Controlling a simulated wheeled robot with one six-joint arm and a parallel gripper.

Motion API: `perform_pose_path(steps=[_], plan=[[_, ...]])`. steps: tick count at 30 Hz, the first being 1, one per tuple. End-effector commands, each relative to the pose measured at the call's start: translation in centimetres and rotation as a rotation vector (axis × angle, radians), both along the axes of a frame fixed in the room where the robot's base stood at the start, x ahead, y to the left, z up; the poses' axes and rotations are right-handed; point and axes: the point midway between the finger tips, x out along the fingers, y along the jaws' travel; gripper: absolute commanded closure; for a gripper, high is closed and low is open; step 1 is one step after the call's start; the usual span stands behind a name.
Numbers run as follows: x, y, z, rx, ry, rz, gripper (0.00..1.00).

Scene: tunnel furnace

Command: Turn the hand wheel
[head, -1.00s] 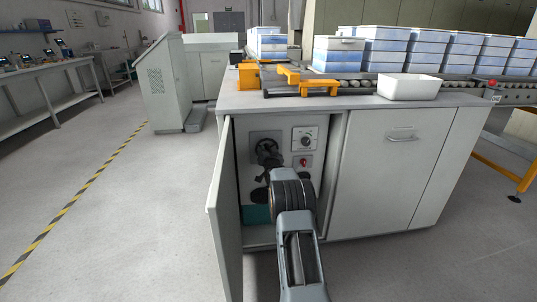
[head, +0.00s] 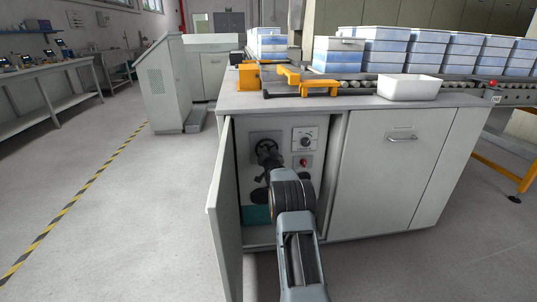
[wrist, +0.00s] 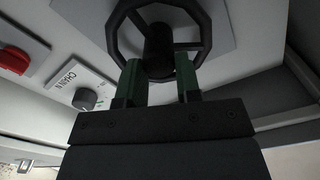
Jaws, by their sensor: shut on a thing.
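The black hand wheel (head: 266,145) is on the back panel inside the open cabinet, left of a dial. In the wrist view the hand wheel (wrist: 116,28) fills the top middle, with its hub and spokes showing. My gripper (wrist: 158,80) has its two green-sided fingers at the lower part of the wheel, one on each side of the hub, and is shut on it. The exact contact at the fingertips is hard to see.
The open cabinet door (head: 226,210) stands close on the left of my arm. A dial (head: 305,139) and a red switch (head: 303,162) sit right of the wheel. A white tray (head: 408,88) and orange fixtures (head: 318,87) are on the worktop above. The floor at left is clear.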

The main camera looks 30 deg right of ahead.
Motion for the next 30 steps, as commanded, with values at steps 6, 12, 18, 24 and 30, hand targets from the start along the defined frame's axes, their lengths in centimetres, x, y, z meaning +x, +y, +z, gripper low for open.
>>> perform_pose_path(steps=[6, 12, 18, 24, 30], plan=[[-0.03, -0.08, -0.18, 0.101, -0.049, 0.000, 0.92], [-0.07, -0.16, -0.26, 0.260, -0.124, 0.000, 0.92], [-0.10, -0.23, -0.30, 0.432, -0.207, 0.000, 0.92], [-0.14, -0.28, -0.36, 0.603, -0.289, -0.001, 0.92], [-0.15, -0.33, -0.43, 0.775, -0.373, -0.001, 0.92]])
